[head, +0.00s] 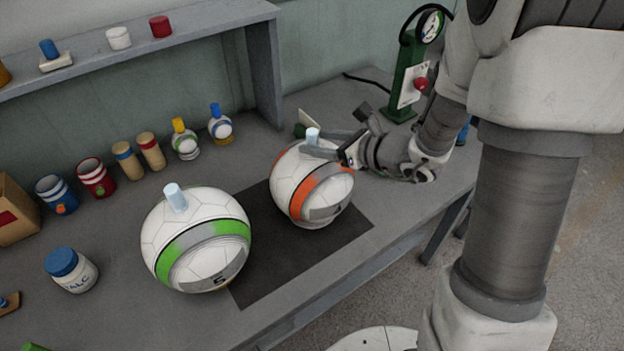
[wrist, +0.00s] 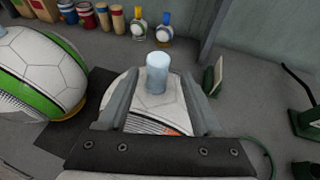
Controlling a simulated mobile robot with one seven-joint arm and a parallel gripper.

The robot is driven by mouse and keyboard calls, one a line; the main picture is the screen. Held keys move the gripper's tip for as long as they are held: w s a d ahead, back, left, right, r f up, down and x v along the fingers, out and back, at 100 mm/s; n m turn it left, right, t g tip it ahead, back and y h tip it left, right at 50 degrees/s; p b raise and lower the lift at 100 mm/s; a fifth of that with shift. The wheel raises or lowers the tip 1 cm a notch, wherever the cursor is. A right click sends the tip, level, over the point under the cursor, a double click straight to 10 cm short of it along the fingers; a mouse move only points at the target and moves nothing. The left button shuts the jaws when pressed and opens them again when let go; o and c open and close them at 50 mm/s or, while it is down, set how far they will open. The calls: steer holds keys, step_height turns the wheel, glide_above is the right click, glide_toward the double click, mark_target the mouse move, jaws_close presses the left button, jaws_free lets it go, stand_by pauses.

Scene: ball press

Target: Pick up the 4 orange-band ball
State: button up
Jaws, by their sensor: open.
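The orange-band ball (head: 293,197) is white with an orange and grey band and sits on a dark mat (head: 262,262) on the bench. A pale blue peg (head: 312,136) stands up from its top. My gripper (head: 322,143) is open at the top of this ball, reaching in from the right. In the wrist view the peg (wrist: 157,74) stands between the two spread fingers, with gaps on both sides. The ball's white top (wrist: 130,92) shows below the peg; my gripper hides most of its band there.
A green-band ball (head: 165,235) with its own peg stands close on the left. A green gauge stand (head: 406,75) is behind my arm. Small bottles (head: 185,143), cans (head: 95,177) and a talc jar (head: 72,270) stand on the bench. A shelf (head: 200,35) runs above the back.

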mark_target(303, 141)
steer(key=x, duration=0.5)
steer(key=shift+a+f, duration=0.1)
steer(key=shift+a, duration=0.1)
steer(key=shift+s, duration=0.1)
jaws_close()
stand_by(1.1)
